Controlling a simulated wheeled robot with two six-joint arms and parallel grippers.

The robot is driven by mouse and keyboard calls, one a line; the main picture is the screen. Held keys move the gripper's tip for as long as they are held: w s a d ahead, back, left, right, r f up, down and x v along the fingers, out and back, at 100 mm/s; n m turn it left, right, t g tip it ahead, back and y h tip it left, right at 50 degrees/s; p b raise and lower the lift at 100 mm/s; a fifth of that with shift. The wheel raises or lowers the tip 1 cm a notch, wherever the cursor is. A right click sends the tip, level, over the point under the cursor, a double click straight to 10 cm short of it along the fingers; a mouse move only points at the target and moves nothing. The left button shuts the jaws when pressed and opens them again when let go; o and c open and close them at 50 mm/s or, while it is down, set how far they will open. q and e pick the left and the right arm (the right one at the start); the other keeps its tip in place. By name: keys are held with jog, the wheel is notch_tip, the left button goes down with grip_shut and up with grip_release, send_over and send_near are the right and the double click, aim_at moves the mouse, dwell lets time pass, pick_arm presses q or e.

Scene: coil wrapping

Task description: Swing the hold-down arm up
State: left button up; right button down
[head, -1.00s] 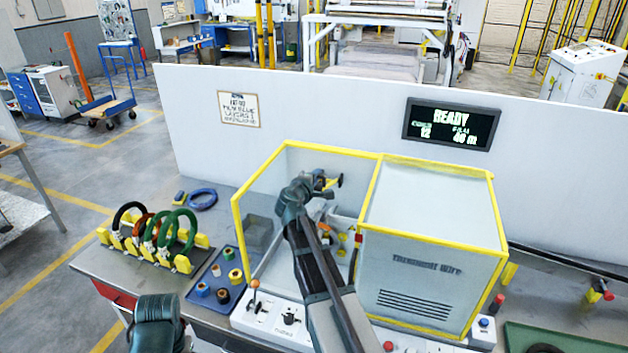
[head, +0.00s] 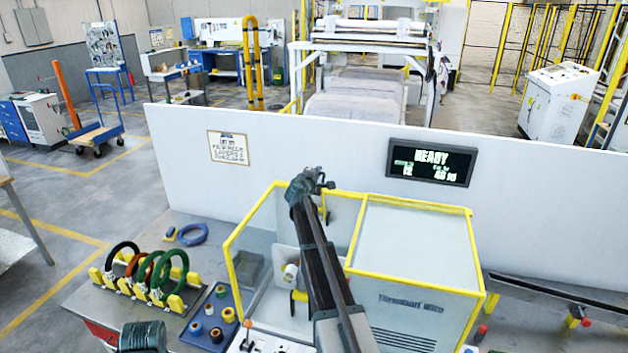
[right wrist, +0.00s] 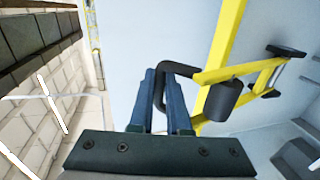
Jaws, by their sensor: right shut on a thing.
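My right gripper (head: 324,187) is raised over the yellow-framed wrapping machine (head: 255,212), level in the picture with its top frame. In the right wrist view its blue fingers (right wrist: 163,88) are shut on the bent black handle of the hold-down arm. The hold-down arm (right wrist: 238,72) is yellow there, with a dark roller (right wrist: 222,101) beside the handle. In the head view my gripper and forearm hide most of the arm. My left gripper is out of view; only part of my left arm shows at the bottom left.
Coils stand in a yellow-ended rack (head: 140,290) left of the machine. A blue tray (head: 194,331) holds several small rolls. A grey box (head: 415,240) is right of the opening. A white wall (head: 290,150) with a READY display (head: 432,161) stands behind.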

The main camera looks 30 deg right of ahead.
jog(key=shift+r+x, duration=0.2)
jog(key=shift+x, duration=0.6)
jog(key=shift+r+x, duration=0.15)
jog(key=shift+x, duration=0.65)
jog(key=shift+w+d+r, duration=0.1)
jog(key=shift+w, duration=0.05)
jog(key=c, duration=0.9)
grip_release()
jog(key=p+v, duration=0.3)
jog(key=v, duration=1)
jog(key=shift+s+a, duration=0.25)
jog(key=shift+s, duration=0.1)
